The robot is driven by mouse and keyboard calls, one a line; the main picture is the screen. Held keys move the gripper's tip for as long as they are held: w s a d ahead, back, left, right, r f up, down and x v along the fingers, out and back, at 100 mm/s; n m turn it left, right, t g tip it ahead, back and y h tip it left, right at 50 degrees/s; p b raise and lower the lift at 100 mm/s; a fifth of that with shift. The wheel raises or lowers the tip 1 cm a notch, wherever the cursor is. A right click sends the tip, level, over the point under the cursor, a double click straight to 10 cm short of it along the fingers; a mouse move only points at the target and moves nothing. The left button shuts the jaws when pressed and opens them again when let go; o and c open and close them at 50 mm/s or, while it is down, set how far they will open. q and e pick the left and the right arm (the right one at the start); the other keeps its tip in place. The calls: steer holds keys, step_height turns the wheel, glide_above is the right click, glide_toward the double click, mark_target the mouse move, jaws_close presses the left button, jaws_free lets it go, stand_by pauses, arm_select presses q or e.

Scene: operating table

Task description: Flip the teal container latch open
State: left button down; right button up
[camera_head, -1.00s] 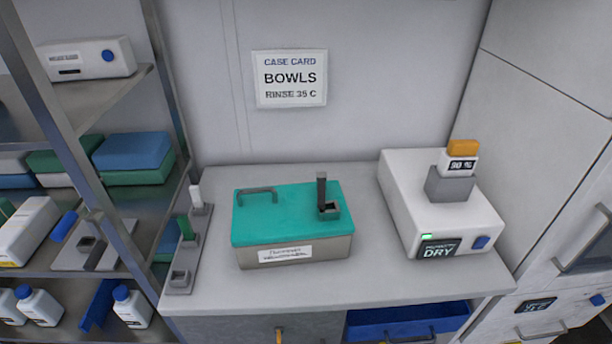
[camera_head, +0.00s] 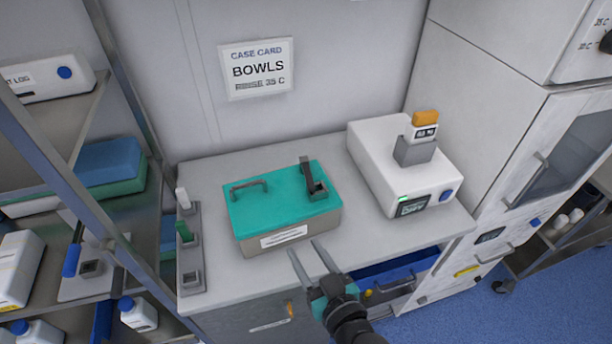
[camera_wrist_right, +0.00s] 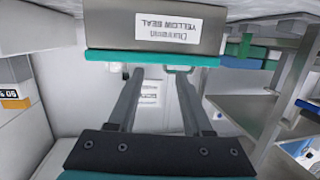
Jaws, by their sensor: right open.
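The teal-lidded container (camera_head: 275,208) with a grey lower body stands on the grey counter. Its dark latch (camera_head: 307,177) stands up from a small square bracket at the lid's right end. A grey handle (camera_head: 249,186) is at the lid's left. My right gripper (camera_head: 310,252) is open and empty, in front of the container's label side and below the lid, apart from it as far as I can tell. In the right wrist view the container (camera_wrist_right: 190,28) appears upside down beyond the two spread fingers (camera_wrist_right: 157,85). My left gripper is not in view.
A white dryer box (camera_head: 385,165) with a sensor in a grey cradle stands right of the container. A grey rack (camera_head: 191,255) with white and green pieces stands at the left. A blue drawer (camera_head: 395,275) is open below the counter's front edge.

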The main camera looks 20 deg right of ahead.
mark_target(312, 190)
steer(key=d+r+m+t+h, duration=0.2)
steer(key=d+r+m+h, duration=0.1)
steer(key=d+r+h, duration=0.1)
steer(key=w, duration=1.5)
steer(key=shift+w+d+f, duration=0.2)
steer(key=shift+d+f, duration=0.05)
steer(key=shift+d, duration=0.05)
steer(key=shift+c, duration=0.2)
jaws_close()
stand_by(0.7)
